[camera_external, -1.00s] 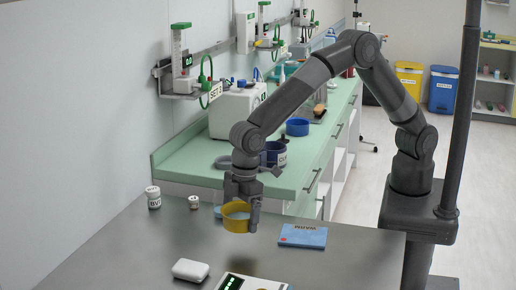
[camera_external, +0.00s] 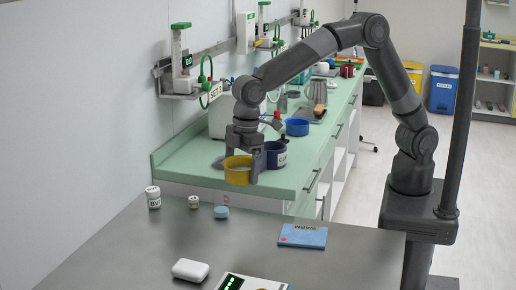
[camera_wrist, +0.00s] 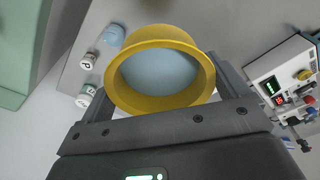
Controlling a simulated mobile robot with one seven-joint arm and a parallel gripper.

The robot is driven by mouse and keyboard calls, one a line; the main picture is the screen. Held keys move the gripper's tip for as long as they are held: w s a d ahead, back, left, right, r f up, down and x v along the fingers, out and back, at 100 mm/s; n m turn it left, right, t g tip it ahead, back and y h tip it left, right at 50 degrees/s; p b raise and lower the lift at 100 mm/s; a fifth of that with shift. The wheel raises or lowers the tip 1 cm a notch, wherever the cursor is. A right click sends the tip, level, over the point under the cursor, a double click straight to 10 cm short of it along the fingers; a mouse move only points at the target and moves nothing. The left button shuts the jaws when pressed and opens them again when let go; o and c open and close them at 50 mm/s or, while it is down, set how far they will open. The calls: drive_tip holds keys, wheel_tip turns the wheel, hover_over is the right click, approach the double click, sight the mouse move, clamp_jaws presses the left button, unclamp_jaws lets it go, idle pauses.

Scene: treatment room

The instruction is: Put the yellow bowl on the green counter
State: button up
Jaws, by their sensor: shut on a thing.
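The yellow bowl (camera_external: 238,170) is held in my gripper (camera_external: 243,165), whose fingers are shut on it. In the outside view it is in the air near the front edge of the green counter (camera_external: 198,170); its exact height over the counter is hard to tell. In the wrist view the yellow bowl (camera_wrist: 160,70) sits between the fingers, with a light blue-grey inside. The green counter (camera_wrist: 22,45) shows at the upper left there.
A dark blue cup (camera_external: 277,155) and a blue bowl (camera_external: 297,127) stand on the counter. The counter's front left part is clear.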

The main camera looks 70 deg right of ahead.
drive_tip(key=r, duration=0.4)
drive_tip(key=d+r, duration=0.1)
drive_tip(key=r, duration=0.1)
drive_tip(key=shift+w+r, duration=0.2)
drive_tip(key=shift+r, duration=0.15)
drive_tip(key=w+d+m+h, duration=0.1)
drive_tip(key=w+d+m, duration=0.25)
drive_tip(key=d, duration=1.25)
drive_tip(key=w+d+m, duration=0.3)
drive_tip(key=d+m, duration=0.2)
drive_tip(key=d, duration=1.2)
drive_tip(key=s+d+m, duration=0.4)
drive_tip(key=s+d, duration=0.3)
drive_tip(key=d, duration=0.7)
drive_tip(key=s+d+m, duration=0.4)
drive_tip(key=s+d, duration=0.3)
drive_tip(key=d, duration=0.6)
hover_over(291, 144)
drive_tip(key=shift+m+h, duration=0.25)
drive_tip(key=shift+h, duration=0.15)
wheel_tip(291, 144, down, 12)
drive_tip(key=shift+s+f, duration=0.1)
drive_tip(key=shift+f, duration=2)
drive_tip(key=shift+f, duration=0.1)
